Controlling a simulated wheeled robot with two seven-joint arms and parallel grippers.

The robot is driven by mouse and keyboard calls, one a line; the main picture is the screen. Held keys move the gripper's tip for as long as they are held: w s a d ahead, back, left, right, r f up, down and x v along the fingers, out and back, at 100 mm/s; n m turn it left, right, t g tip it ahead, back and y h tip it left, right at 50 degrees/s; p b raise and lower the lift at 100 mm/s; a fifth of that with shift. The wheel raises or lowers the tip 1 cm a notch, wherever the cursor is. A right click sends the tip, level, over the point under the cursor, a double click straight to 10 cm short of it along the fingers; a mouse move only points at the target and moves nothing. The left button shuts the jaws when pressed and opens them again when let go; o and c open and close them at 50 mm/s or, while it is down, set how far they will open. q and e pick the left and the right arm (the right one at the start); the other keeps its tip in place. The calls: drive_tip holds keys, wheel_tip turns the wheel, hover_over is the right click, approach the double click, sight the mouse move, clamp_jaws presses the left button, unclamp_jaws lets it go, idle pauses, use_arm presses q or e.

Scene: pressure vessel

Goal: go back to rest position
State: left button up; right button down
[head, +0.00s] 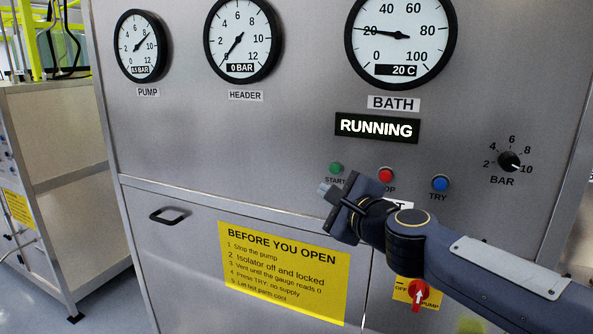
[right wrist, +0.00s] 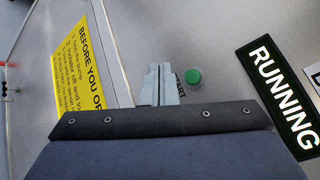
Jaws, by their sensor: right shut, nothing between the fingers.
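My right gripper (head: 327,190) comes in from the right in the head view and hangs before the panel, just below and left of the green START button (head: 336,168). Its fingers are together and empty. In the right wrist view the shut fingers (right wrist: 157,84) point at the panel beside the green button (right wrist: 193,76), apart from it in the picture. The red button (head: 386,174) and blue TRY button (head: 440,183) are to the right. A lit sign (head: 377,128) reads RUNNING. My left gripper is not in view.
The steel panel carries the PUMP gauge (head: 142,46), HEADER gauge (head: 243,40) and BATH gauge (head: 400,42). A BAR knob (head: 509,161) is at right. A red pump isolator (head: 418,296) sits below my arm. A metal cart (head: 60,140) stands farther left.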

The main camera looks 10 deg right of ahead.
drive_tip(key=s+d+f+n+g, duration=0.2)
drive_tip(key=s+f+n+g, duration=0.3)
drive_tip(key=s+f+n, duration=0.5)
drive_tip(key=s+d+f+n+g, duration=0.2)
drive_tip(key=s+f+n+g, duration=0.3)
drive_tip(key=s+f+n, duration=0.4)
drive_tip(key=s+f, duration=0.7)
drive_tip(key=s, duration=0.4)
drive_tip(key=shift+s+f+n+g+h, duration=0.2)
drive_tip(key=shift+s+n+g+h, duration=0.1)
drive_tip(key=shift+s+n+g, duration=0.1)
